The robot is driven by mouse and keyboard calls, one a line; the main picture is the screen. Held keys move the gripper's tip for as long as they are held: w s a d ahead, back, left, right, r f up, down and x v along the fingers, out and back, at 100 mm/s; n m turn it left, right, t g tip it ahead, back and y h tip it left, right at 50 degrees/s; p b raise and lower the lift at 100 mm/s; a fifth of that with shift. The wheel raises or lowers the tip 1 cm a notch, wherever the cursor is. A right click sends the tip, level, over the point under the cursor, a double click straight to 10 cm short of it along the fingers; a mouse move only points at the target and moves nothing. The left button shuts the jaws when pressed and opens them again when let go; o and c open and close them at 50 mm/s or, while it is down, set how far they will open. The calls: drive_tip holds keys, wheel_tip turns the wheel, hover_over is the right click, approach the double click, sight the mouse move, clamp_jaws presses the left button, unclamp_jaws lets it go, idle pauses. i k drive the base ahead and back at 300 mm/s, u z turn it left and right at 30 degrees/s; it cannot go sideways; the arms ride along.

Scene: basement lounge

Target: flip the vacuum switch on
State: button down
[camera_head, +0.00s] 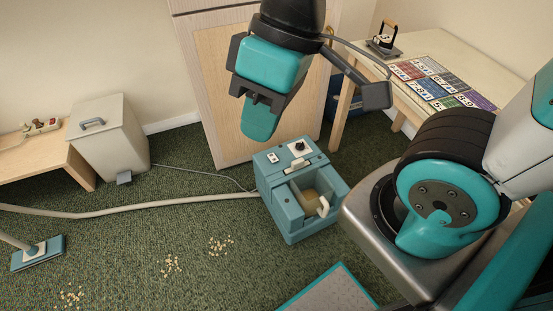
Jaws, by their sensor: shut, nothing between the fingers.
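The teal vacuum (283,207) stands upright on the carpet in the middle of the view. Its top panel has a small dark knob on a white plate (300,147), and other small light parts beside it; which one is the switch is too small to tell. A hose (130,212) runs left from its side to a floor head (38,254). My gripper (260,122) hangs above and slightly left of the vacuum in the picture, pointing down. It is shut and empty, and appears apart from the vacuum. The switch's position cannot be made out.
A wooden cabinet (205,75) stands behind the vacuum. A pedal bin (108,140) and low wooden bench (50,160) are at left. A table (455,55) with bingo-like cards (440,80) is at right. Crumbs (171,265) lie on the carpet. A thin cord (200,171) runs behind the vacuum.

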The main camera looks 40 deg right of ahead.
sight(272, 157)
drive_tip(key=z, duration=1.15)
drive_tip(key=i, duration=0.6)
drive_tip(key=u, duration=1.1)
